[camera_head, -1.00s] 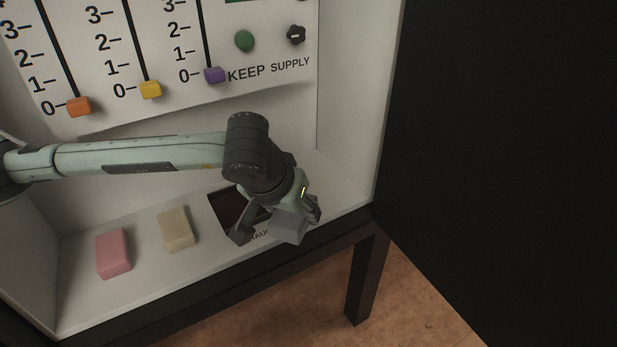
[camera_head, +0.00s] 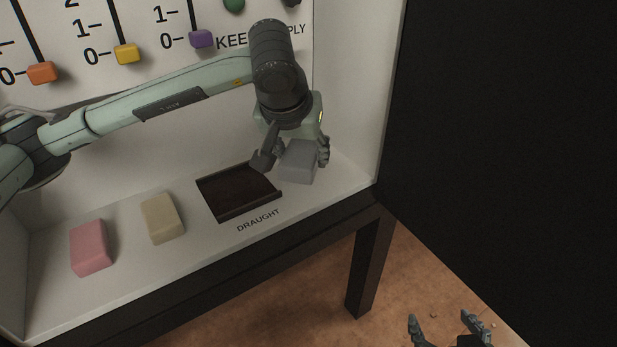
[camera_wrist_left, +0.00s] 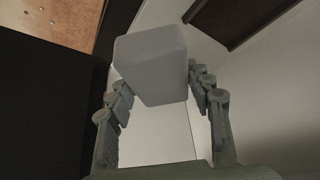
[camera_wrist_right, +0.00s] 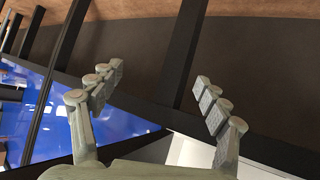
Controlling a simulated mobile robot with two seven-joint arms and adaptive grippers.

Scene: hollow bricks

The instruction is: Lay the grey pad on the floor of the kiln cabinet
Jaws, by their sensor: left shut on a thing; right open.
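The grey pad (camera_head: 299,162) is a rounded block held between the fingers of my left gripper (camera_head: 293,157), inside the kiln cabinet to the right of the dark draught recess. It also shows in the left wrist view (camera_wrist_left: 152,65), between both fingers. Whether its underside touches the white cabinet floor (camera_head: 200,247) I cannot tell. A pink pad (camera_head: 90,248) and a cream pad (camera_head: 162,218) lie on that floor at the left. My right gripper (camera_head: 446,330) is open and empty, low in front of the cabinet; its spread fingers also show in the right wrist view (camera_wrist_right: 158,95).
The dark recess (camera_head: 240,190) has a raised rim and a DRAUGHT label in front. The back panel carries orange (camera_head: 42,72), yellow (camera_head: 126,54) and purple (camera_head: 201,39) sliders. A black surface (camera_head: 500,150) stands on the right.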

